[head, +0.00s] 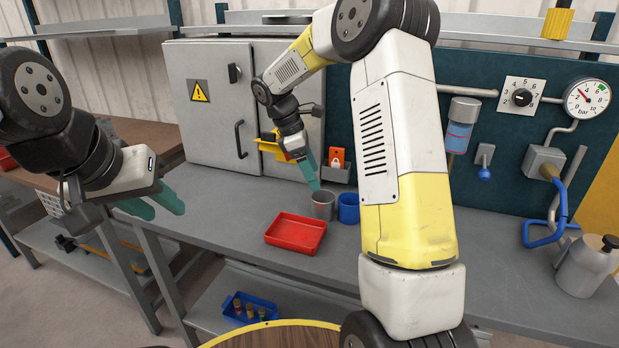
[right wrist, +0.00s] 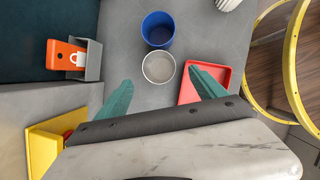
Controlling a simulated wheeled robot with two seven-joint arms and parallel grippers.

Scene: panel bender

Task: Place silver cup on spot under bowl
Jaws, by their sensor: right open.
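The silver cup (head: 322,205) stands upright on the grey workbench, left of a blue cup (head: 348,208). In the right wrist view the silver cup (right wrist: 158,68) shows its open top, ahead of and between my fingertips. My right gripper (head: 309,174) points down just above and beside the silver cup, open and empty; its teal fingers also show in the right wrist view (right wrist: 160,77). My left gripper (head: 156,206) hangs at the left, its teal fingers apart and empty. A greenish dish (head: 287,18) is on the upper shelf; I cannot tell whether it is the bowl.
A red tray (head: 295,234) lies in front of the silver cup. An orange padlock holder (head: 337,163) is on the back panel. A metal can (head: 587,265) stands at right, near a blue-handled hose (head: 548,233). Bench left of the tray is clear.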

